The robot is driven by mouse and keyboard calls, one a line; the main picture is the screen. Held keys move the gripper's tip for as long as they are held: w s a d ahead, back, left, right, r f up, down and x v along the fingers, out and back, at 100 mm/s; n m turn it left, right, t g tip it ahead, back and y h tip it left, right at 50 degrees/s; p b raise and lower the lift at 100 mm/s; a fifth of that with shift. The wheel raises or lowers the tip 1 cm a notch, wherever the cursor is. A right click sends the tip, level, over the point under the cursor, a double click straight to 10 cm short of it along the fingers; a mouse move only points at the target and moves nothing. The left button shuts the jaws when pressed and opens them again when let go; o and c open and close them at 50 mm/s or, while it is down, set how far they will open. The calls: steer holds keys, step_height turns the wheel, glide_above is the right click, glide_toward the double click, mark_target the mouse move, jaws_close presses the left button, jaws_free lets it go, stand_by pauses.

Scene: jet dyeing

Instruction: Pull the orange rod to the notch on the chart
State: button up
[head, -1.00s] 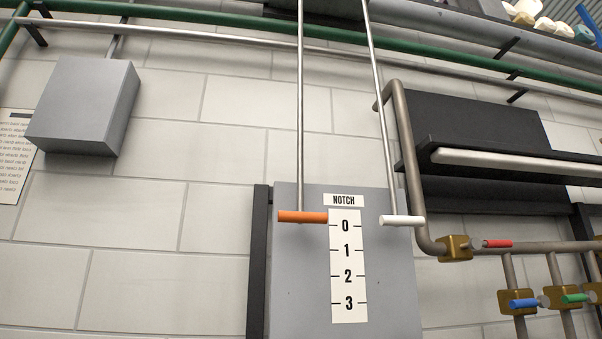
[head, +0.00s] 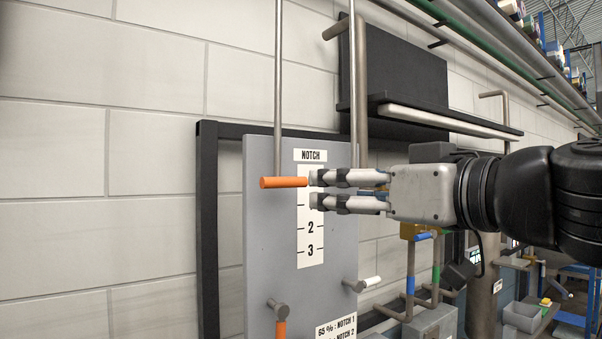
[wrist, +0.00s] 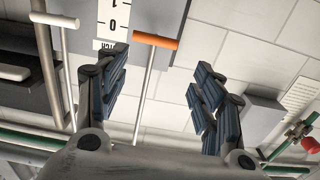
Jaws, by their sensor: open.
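The orange rod (head: 284,183) is a short horizontal orange handle on the end of a thin metal rod that hangs from above. It sits at the left edge of the white notch chart (head: 310,263), just below its NOTCH label, near the 0 mark. My gripper (head: 314,190) is open and empty, reaching in from the right in front of the chart and hiding its 0 and 1. In the wrist view, which is upside down, the orange rod (wrist: 155,41) shows beyond and between the spread fingers (wrist: 160,90), not touching them.
A white-handled rod (wrist: 54,20) hangs beside the chart in the wrist view. Below the chart are an orange-tipped lever (head: 280,325), a white-tipped lever (head: 370,282) and a sign (head: 336,328) with notch settings. A black shelf (head: 445,118) and pipes stand to the right.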

mark_target(287, 181)
steer(key=shift+o, duration=0.7)
steer(key=shift+w+d+r, duration=0.1)
steer(key=shift+w+r, duration=0.1)
steer(key=shift+r, duration=0.2)
steer(key=o, duration=0.7)
steer(key=p+x, duration=0.5)
steer(key=x, duration=1.2)
steer(key=shift+w+d, duration=0.1)
steer(key=shift+w, duration=0.15)
steer(key=shift+c, duration=0.2)
